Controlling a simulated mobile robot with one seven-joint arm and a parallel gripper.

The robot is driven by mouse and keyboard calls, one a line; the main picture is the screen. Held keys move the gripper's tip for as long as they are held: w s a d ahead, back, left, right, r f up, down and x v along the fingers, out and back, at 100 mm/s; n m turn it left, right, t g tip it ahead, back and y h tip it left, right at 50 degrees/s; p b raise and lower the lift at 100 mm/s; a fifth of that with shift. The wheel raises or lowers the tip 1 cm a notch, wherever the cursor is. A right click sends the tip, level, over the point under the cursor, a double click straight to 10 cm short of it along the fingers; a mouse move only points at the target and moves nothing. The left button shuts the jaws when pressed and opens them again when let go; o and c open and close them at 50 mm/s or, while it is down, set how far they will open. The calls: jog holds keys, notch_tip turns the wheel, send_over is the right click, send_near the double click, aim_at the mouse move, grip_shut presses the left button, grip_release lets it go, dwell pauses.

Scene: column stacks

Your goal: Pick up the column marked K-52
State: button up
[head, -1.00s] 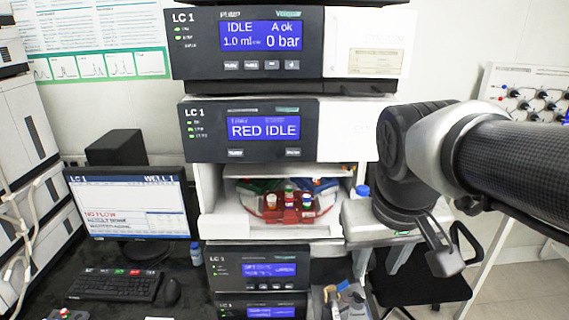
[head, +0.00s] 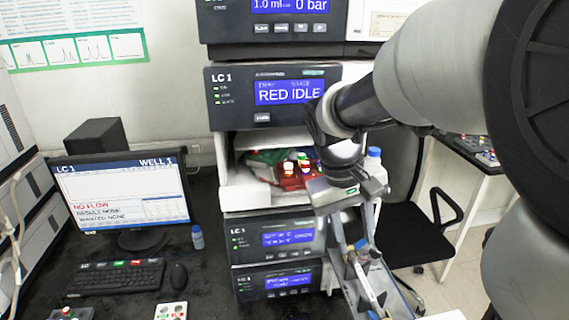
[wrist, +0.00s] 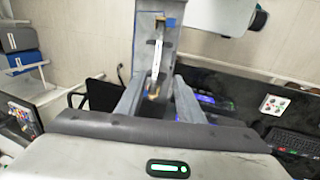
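My gripper (head: 356,240) hangs in front of the right side of the LC stack, pointing down, above a grey tray (head: 397,290). In the wrist view its two fingers (wrist: 157,88) are apart, with nothing visibly gripped. A slim pale column (wrist: 157,58) with blue and tan end pieces lies in the tray (wrist: 143,35), seen beyond and between the fingers. In the head view, column-like parts (head: 364,268) with blue and tan ends show just below the fingers. No K-52 marking is legible, so I cannot tell which column this is.
The LC stack (head: 265,93) stands to the left, with an open bay of red-racked vials (head: 296,183). A white bottle with a blue cap (head: 374,165) is close by my wrist. A black chair (head: 400,215) stands to the right. A monitor (head: 120,190) and keyboard (head: 117,278) are at left.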

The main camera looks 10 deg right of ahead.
send_over(365, 283)
jog(key=a, duration=0.2)
notch_tip(365, 283, down, 9)
jog(key=shift+x, duration=2.75)
jog(key=shift+s+d, duration=0.1)
grip_shut()
